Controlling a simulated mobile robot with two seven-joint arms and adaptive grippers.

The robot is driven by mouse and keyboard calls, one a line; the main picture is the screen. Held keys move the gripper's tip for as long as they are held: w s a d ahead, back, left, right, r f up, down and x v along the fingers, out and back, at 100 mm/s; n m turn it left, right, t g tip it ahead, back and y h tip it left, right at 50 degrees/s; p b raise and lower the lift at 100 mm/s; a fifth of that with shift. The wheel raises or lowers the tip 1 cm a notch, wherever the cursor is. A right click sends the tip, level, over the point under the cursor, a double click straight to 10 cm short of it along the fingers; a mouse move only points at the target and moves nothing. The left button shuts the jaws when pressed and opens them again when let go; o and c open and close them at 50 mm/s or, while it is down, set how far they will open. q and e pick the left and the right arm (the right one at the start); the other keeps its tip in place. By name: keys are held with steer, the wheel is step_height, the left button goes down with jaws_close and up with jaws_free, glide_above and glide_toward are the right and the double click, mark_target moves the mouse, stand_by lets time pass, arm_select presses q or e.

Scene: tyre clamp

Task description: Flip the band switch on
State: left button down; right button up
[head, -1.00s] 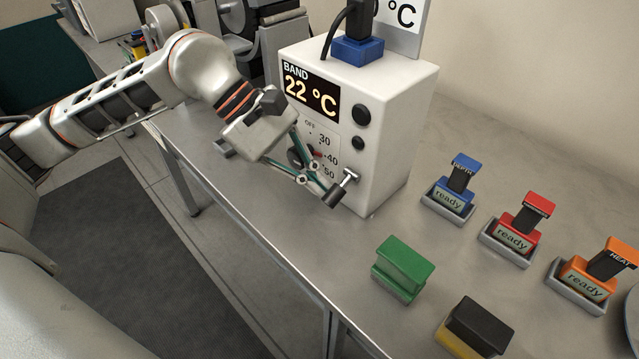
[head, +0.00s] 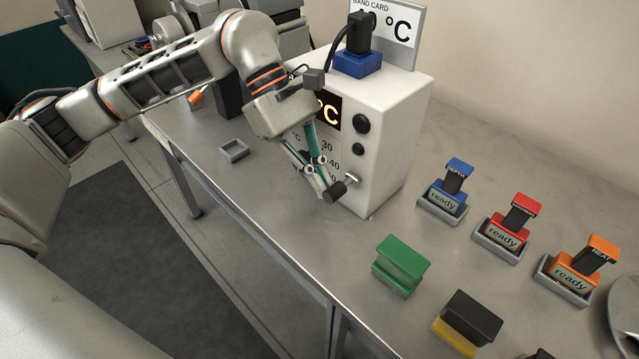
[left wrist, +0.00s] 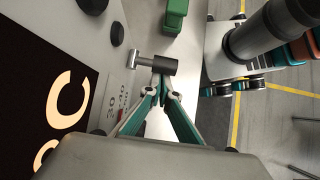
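The band unit is a white box (head: 392,130) with a dark display, knobs and a dial scale on its front. Its switch is a metal lever with a black knob (head: 335,191) low on the front panel; it also shows in the left wrist view (left wrist: 156,66). My left gripper (head: 324,187) has its fingertips together with nothing seen between them. In the left wrist view the tips (left wrist: 161,88) are right by the black knob; whether they touch is unclear. The arm hides part of the display and dial. My right gripper (left wrist: 235,88) shows partly in the left wrist view, away from the box.
A blue plug block (head: 357,63) and a card stand on the box. Blue (head: 445,195), red (head: 507,232) and orange (head: 575,272) "ready" blocks stand in trays at right. A green block (head: 401,264) and a black-and-yellow block (head: 468,324) stand near the front edge. An empty small tray (head: 233,149) lies left.

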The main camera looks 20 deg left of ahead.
arm_select(q)
steer(key=shift+s+r, duration=0.1)
steer(key=shift+r, duration=0.4)
steer(key=shift+r+p, duration=0.5)
steer(key=shift+r, duration=0.45)
steer(key=shift+r, duration=0.1)
steer(key=v, duration=1.1)
steer(key=shift+a, duration=0.5)
